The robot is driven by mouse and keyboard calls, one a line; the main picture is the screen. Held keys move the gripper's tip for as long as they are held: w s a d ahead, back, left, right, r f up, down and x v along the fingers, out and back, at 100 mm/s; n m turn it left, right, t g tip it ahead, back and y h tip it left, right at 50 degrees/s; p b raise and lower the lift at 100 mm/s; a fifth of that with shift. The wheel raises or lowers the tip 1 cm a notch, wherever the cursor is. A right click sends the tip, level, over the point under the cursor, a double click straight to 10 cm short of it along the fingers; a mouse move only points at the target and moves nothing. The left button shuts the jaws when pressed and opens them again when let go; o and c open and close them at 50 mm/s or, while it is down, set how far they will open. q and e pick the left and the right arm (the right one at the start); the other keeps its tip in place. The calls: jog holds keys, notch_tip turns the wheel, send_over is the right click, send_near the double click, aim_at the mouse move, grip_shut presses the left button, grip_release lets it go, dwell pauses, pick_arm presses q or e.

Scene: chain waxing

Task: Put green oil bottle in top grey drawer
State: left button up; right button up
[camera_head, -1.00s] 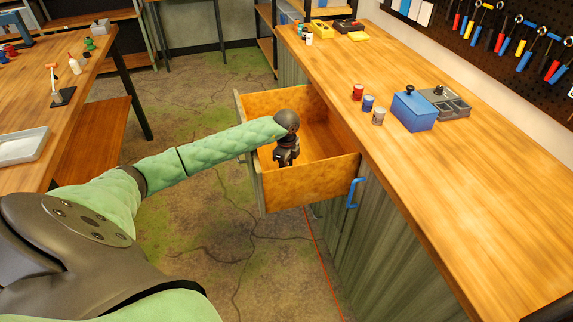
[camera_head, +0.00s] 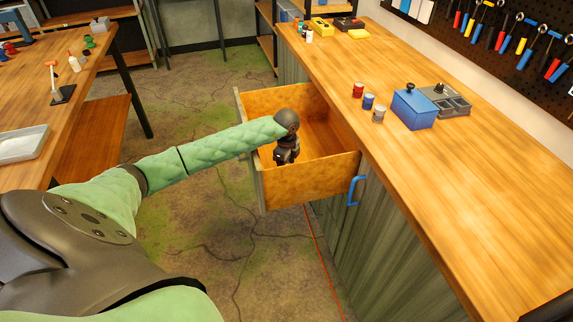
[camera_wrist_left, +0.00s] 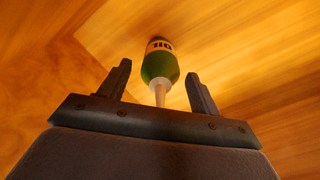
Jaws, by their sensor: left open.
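The green oil bottle (camera_wrist_left: 160,64) shows in the left wrist view inside the open drawer, with its pale nozzle pointing toward my gripper. I cannot tell if it stands or leans. My left gripper (camera_wrist_left: 158,76) is open, with one finger on each side of the bottle and visible gaps to it. In the head view the open drawer (camera_head: 310,186) has wooden walls inside and juts out from the grey bench; my left gripper (camera_head: 286,154) reaches down into it. The bottle is hidden there. My right gripper is not in view.
The wooden bench top (camera_head: 440,190) holds small cans (camera_head: 368,102), a blue box (camera_head: 413,109) and a grey tray (camera_head: 452,102). A blue handle (camera_head: 355,191) sits by the drawer's near corner. Another wooden table (camera_head: 30,85) stands at the left, with open floor between.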

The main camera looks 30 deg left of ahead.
pick_arm(q)
jog(key=shift+r, duration=0.15)
notch_tip(320, 180, up, 5)
jog(key=shift+r+b, duration=0.15)
jog(key=shift+b, duration=0.75)
notch_tip(320, 180, up, 5)
jog(key=shift+r+b, duration=0.15)
jog(key=shift+b, duration=0.45)
jog(key=shift+r, duration=0.7)
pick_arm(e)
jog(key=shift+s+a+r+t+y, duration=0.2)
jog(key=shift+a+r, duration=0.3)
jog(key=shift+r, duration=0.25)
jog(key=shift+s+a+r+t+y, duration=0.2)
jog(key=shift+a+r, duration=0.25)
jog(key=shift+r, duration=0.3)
